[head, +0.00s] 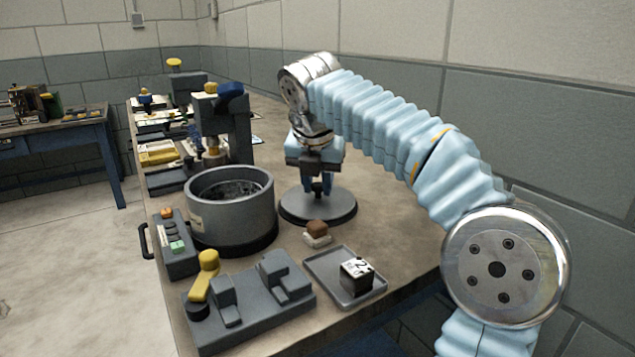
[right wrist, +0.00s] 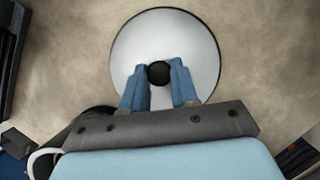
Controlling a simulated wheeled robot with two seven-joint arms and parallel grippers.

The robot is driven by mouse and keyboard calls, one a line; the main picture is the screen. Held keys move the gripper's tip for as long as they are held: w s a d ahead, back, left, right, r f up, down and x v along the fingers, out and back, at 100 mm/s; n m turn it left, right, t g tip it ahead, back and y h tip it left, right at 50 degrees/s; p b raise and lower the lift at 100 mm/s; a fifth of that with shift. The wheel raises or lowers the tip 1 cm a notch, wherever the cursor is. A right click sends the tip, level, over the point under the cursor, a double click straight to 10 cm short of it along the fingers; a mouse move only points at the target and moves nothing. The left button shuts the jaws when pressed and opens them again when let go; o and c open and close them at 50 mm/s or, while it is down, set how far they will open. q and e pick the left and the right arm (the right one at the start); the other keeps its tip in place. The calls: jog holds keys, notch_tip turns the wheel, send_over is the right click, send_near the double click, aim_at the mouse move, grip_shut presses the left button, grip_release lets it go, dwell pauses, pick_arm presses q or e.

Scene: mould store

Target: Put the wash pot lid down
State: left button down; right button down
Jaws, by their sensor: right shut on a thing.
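The wash pot lid (head: 318,207) is a flat grey disc with a dark rim, level, at the right of the wash pot. In the right wrist view the lid (right wrist: 165,40) shows a round black knob (right wrist: 159,73) at its middle. My right gripper (head: 318,186) points down and is shut on this knob; its blue fingers (right wrist: 158,85) sit on either side of it. The lid is on or very close to the bench top; I cannot tell if it touches. The wash pot (head: 232,215) stands open, with dark contents. My left gripper is not in view.
The bench (head: 385,215) is bare right of the lid. In front are a brown-topped brush or block (head: 317,232), a tray (head: 322,274) with a black-and-white block (head: 357,276), a clamp fixture (head: 250,305) and a control box (head: 175,250). A press (head: 235,125) stands behind the pot.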

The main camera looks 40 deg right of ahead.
jog(key=c, duration=0.9)
grip_release()
jog(key=shift+f, duration=0.1)
jog(key=shift+o, duration=0.2)
jog(key=v, duration=1.2)
